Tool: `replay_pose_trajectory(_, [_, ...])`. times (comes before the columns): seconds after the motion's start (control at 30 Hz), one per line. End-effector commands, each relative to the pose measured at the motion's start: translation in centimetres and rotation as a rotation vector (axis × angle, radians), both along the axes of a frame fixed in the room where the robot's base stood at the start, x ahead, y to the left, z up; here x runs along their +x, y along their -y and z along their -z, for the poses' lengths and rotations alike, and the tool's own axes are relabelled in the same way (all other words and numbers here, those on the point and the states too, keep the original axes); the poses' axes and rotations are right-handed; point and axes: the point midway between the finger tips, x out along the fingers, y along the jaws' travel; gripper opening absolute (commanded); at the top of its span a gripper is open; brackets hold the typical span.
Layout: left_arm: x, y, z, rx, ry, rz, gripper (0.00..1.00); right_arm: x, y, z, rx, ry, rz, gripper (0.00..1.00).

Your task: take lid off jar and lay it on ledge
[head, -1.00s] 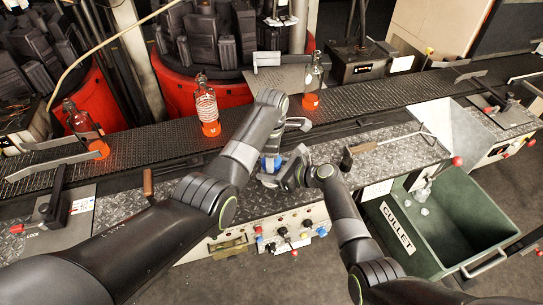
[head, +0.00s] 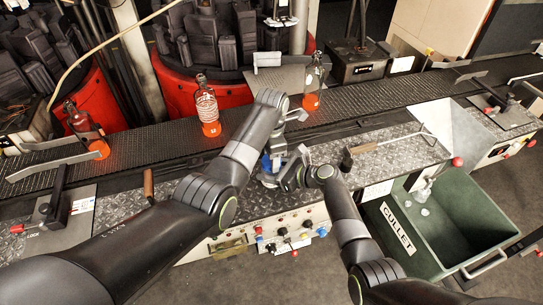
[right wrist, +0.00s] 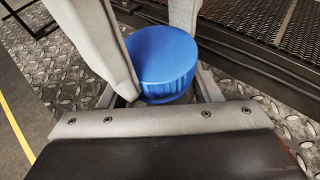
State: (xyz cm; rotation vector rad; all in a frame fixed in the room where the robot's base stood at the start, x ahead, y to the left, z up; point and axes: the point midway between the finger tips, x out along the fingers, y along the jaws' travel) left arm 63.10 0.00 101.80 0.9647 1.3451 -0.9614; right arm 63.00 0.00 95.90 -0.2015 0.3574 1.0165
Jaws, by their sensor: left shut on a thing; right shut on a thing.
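The blue ribbed lid (right wrist: 162,62) fills the middle of the right wrist view; in the head view a little of its blue (head: 266,163) shows beneath my left wrist. My left gripper (right wrist: 145,45) comes down from above, its grey fingers on either side of the lid, shut on it. My right gripper (right wrist: 160,100) reaches in low from the front and is shut on the jar under the lid. The jar is almost wholly hidden by the lid and fingers. I cannot tell whether the lid is apart from the jar. The jar stands at the diamond-plate ledge (head: 390,155).
Behind runs a conveyor (head: 250,118) with glowing-based bottles (head: 206,105). A green cullet bin (head: 440,225) stands at front right. Knobs (head: 284,232) line the front panel.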

Motion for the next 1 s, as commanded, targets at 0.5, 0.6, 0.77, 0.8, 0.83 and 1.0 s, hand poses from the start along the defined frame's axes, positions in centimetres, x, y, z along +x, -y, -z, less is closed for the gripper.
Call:
replay_pose_trajectory(0.5, [0.1,0.0,-1.6,0.001,0.002,0.001,0.23,0.0,0.0,0.1,-0.001,-0.001,0.000,0.00])
replay_pose_trajectory(0.6, [0.1,0.0,-1.9,0.000,0.002,0.001,0.23,0.0,0.0,0.1,-0.001,-0.001,0.000,0.00])
replay_pose_trajectory(0.77, [0.0,0.0,-2.2,0.000,0.000,0.001,0.23,0.0,0.0,0.0,-0.001,-0.001,0.000,0.00])
replay_pose_trajectory(0.8, [0.0,0.0,-2.2,0.000,0.000,0.001,0.23,0.0,0.0,0.0,-0.001,-0.001,0.000,0.00])
replay_pose_trajectory(0.83, [0.0,0.0,-2.2,0.000,0.000,0.001,0.23,0.0,0.0,0.1,-0.001,-0.001,0.000,0.00])
replay_pose_trajectory(1.0, [0.0,0.0,-2.2,0.000,0.000,0.001,0.23,0.0,0.0,0.0,-0.001,-0.001,0.000,0.00])
